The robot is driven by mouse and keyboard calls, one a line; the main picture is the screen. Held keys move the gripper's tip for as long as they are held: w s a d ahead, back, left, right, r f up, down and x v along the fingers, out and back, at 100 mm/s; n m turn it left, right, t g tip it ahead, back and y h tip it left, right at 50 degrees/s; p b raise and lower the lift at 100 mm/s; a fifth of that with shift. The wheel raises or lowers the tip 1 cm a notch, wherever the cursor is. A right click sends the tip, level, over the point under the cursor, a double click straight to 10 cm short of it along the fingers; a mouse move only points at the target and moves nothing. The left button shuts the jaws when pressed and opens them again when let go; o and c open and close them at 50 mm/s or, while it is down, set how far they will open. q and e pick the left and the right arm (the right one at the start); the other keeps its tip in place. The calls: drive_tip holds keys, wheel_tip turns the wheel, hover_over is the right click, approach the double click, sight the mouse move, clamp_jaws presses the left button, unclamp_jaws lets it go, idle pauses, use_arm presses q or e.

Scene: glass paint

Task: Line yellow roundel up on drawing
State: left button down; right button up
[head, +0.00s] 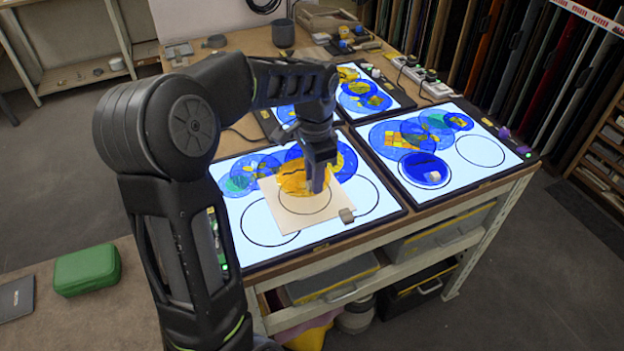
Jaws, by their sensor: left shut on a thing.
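The yellow roundel (296,180) is an amber glass disc with dark markings. It is at my left gripper (317,186), which is shut on its right side. The roundel shows over the upper part of a beige sheet (338,219) that bears a drawn circle. The lower arc of that circle shows below the roundel, so the two are offset in this view. I cannot tell whether the roundel touches the sheet. The sheet lies on the near left light panel (237,211). My right gripper is not in view.
Blue roundels (343,160) lie behind the sheet. The right light panel (489,181) holds several roundels and an empty drawn circle. A green case (87,270) rests on the lower-left surface.

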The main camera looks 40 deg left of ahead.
use_arm(q)
drive_tip(key=shift+w+d, duration=0.1)
drive_tip(key=shift+w, duration=0.15)
drive_tip(key=shift+s+f, duration=0.1)
drive_tip(key=shift+f, duration=0.15)
drive_tip(key=b, duration=0.4)
hover_over(315, 206)
wheel_tip(315, 206, down, 4)
drive_tip(key=shift+f, duration=0.15)
drive_tip(key=shift+f, duration=0.65)
idle(1.9)
